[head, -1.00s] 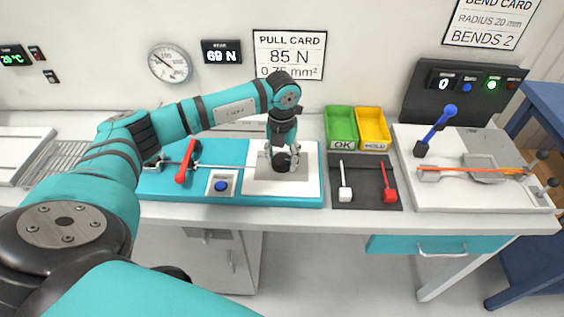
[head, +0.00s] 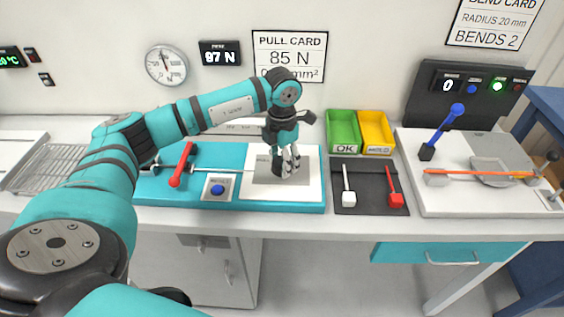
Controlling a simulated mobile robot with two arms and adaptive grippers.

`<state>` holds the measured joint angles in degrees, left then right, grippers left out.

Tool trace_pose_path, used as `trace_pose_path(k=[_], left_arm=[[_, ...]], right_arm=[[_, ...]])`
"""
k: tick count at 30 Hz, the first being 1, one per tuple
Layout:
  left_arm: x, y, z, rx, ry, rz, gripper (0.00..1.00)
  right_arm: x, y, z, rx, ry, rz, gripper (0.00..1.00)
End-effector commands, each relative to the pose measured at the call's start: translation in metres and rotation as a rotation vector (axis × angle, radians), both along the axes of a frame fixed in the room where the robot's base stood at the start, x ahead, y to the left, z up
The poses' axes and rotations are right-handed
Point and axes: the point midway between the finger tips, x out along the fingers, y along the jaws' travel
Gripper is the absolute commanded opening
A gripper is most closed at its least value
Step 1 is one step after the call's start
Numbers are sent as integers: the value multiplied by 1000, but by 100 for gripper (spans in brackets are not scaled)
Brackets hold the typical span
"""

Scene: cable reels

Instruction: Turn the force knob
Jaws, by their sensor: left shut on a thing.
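The dark force knob (head: 278,169) sits on the white plate at the right end of the teal pull tester (head: 250,203). My left gripper (head: 286,168) reaches down from above and is shut on the knob, and its fingers hide much of it. My right gripper is not in view.
A red lever (head: 181,165) and a blue button (head: 217,190) are on the tester left of the knob. Green (head: 343,131) and yellow (head: 375,132) bins stand to the right. A dark mat (head: 371,203) holds white-ended and red-ended pieces. A bending station (head: 470,200) stands farther right.

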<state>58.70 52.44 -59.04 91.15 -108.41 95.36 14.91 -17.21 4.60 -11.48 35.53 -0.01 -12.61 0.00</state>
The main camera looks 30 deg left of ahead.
Motion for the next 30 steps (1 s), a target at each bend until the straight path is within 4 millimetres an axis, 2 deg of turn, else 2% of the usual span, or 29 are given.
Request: trace_pose_path(k=[14, 15, 19, 20, 30], left_arm=[[1, 0, 2, -1, -6, -12, 17], [1, 0, 2, -1, -6, -12, 53], [1, 0, 1, 0, -4, -12, 70], [1, 0, 1, 0, -4, -12, 73], [1, 0, 5, 0, -3, -12, 73]], right_arm=[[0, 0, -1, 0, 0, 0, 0], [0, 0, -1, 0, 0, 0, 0], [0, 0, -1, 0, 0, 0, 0], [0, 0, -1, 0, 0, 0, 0], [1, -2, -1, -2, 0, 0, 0]])
